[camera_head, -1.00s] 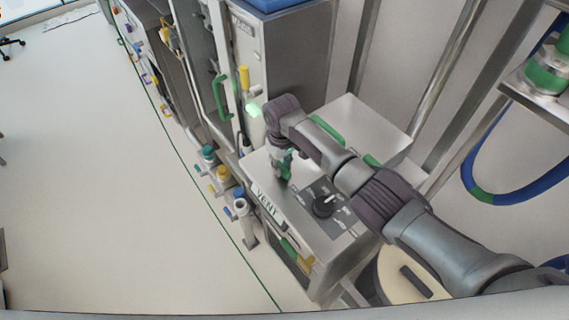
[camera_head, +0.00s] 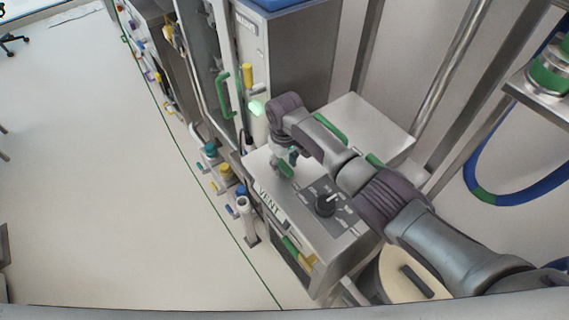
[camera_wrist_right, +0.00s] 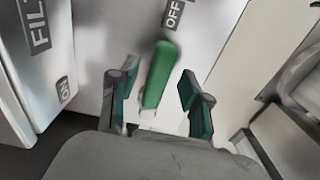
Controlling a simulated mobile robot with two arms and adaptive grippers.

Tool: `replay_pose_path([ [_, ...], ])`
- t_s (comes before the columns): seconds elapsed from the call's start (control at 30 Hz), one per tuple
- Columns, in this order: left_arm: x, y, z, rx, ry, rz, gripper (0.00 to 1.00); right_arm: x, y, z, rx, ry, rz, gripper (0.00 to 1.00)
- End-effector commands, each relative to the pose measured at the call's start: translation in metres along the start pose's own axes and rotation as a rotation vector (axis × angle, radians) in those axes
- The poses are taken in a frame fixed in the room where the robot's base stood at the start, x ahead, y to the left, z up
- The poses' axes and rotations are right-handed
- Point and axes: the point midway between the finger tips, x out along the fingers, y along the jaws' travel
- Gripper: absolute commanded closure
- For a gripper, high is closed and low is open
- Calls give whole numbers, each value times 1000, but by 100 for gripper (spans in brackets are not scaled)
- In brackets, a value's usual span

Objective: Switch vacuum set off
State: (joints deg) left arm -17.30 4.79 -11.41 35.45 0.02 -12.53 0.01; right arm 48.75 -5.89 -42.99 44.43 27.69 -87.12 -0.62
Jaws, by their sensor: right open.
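A green lever handle (camera_wrist_right: 160,75) shows in the right wrist view, standing between the two fingers of my right gripper (camera_wrist_right: 159,106). The fingers, with dark green pads, are open on either side of it, with a visible gap on each side. An OFF label (camera_wrist_right: 173,13) is above the lever and an ON label (camera_wrist_right: 64,88) is at its left. In the head view my right gripper (camera_head: 287,162) is low over the top of the metal VENT box (camera_head: 318,249); the arm partly hides the spot. My left gripper is not in view.
A black rotary knob (camera_head: 325,204) is on the box top. Green-handled cabinet doors (camera_head: 223,95) stand behind. Several colored valves (camera_head: 226,173) line the left side. A blue hose (camera_head: 520,191) hangs at right.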

Motion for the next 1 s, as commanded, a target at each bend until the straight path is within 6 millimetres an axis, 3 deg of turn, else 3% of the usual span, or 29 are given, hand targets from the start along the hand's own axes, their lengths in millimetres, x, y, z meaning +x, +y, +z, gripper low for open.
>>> replay_pose_path([
  [0.17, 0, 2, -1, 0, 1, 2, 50, -25, 1, -1, 0, 5, 1, 52],
  [0.43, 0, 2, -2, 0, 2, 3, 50, -83, 0, -1, 1, 5, 0, 52],
  [0.6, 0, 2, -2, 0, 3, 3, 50, -107, 0, 0, 1, 1, 0, 52],
  [1.0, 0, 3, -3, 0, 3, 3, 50, -118, 0, 0, 1, 0, 0, 52],
])
